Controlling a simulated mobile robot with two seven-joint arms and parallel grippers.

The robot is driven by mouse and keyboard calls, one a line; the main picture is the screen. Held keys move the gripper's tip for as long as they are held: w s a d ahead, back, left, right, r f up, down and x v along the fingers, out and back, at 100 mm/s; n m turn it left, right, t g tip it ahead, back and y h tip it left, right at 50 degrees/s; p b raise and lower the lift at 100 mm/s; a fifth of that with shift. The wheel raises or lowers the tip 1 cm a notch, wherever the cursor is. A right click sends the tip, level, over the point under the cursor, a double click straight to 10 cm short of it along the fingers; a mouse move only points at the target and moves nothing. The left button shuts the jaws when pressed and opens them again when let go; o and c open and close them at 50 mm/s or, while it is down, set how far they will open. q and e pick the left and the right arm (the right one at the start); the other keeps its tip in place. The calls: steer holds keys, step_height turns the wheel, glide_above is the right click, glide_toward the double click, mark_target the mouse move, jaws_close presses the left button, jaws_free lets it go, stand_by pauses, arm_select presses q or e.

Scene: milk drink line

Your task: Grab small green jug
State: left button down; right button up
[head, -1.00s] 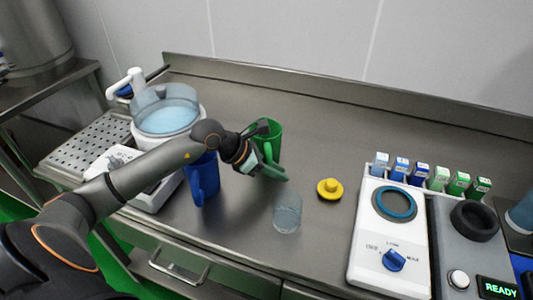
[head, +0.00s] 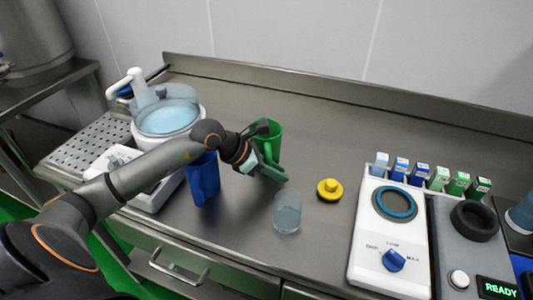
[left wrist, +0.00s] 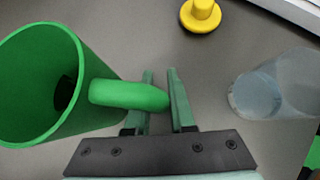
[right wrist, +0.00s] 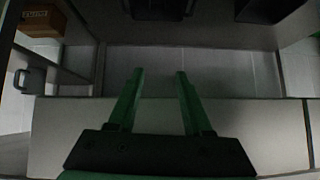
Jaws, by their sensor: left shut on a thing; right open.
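The small green jug (head: 267,132) stands upright on the steel counter in the head view, partly hidden by my left gripper (head: 276,175). In the left wrist view, the jug (left wrist: 45,85) is at the left, its open rim toward the camera. Its green handle (left wrist: 128,95) reaches to the fingers of my left gripper (left wrist: 160,88), which are shut on the handle. My right gripper (right wrist: 153,82) is open and empty in the right wrist view, away from the jug.
A blue jug (head: 205,180) stands left of the green one. A clear glass (head: 288,212) with liquid and a yellow knobbed piece (head: 329,189) stand to the right. Farther right is a white dial device (head: 388,240). The counter behind the jug is clear.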

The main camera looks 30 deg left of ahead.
arm_select(q)
steer(key=shift+r, duration=0.1)
arm_select(e)
steer(key=shift+s, duration=0.1)
arm_select(q)
steer(key=shift+r, duration=1.05)
steer(key=s+d+r+b, duration=0.4)
steer(key=s+r, duration=0.6)
steer(key=s, duration=0.3)
steer(key=shift+s+r, duration=0.15)
steer(key=shift+r, duration=0.25)
arm_select(e)
steer(key=shift+w+a+f+y, duration=0.15)
steer(key=shift+w+a+f, duration=0.15)
steer(key=shift+a+f, duration=0.2)
steer(key=shift+w+a+f+y, duration=0.15)
steer(key=shift+w+a+f, duration=0.15)
steer(key=shift+a+f, duration=0.2)
arm_select(q)
steer(key=shift+d, duration=0.1)
